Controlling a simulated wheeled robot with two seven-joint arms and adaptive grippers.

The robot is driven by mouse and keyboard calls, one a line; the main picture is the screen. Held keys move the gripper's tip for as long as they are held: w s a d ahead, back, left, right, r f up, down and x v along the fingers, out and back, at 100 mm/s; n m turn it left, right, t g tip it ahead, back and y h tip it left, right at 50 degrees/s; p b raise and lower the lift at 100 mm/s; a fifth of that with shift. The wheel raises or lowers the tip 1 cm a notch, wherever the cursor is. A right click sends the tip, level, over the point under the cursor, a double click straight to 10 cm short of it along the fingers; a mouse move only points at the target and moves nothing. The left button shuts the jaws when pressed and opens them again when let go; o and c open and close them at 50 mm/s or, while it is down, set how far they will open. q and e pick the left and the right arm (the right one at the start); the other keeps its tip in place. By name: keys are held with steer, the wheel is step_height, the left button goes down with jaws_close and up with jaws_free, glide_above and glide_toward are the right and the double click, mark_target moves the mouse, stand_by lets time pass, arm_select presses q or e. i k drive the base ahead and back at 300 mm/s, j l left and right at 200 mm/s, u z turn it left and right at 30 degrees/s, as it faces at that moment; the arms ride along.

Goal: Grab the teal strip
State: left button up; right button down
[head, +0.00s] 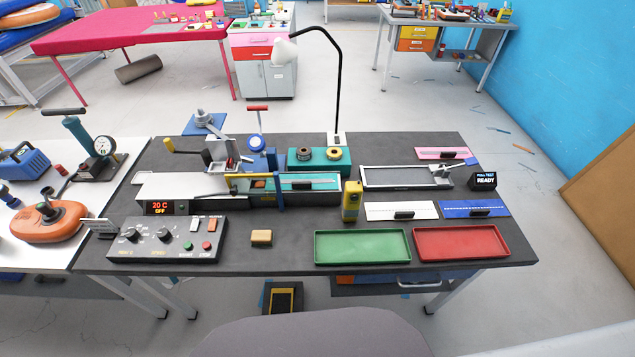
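A teal strip (320,182) lies on the dark bed of the bench machine (225,187), at the middle of the table. A small black grip or clip sits on the strip. Its left end runs towards the machine's yellow and blue parts, which hide where it ends. Neither of my grippers is in the head view, so nothing is seen touching the strip.
On the dark table (285,258), a teal block with tape rolls (320,161) stands behind the strip. A yellow device (351,201) stands upright at its right. A lamp (338,90) rises behind. Green (362,247) and red (460,243) trays lie in front.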

mark_target(320, 181)
steer(key=k+j+z, duration=0.1)
steer(key=z, duration=0.3)
steer(key=k+z, duration=0.15)
steer(key=z, duration=0.25)
steer(key=k+z, duration=0.15)
steer(key=z, duration=0.25)
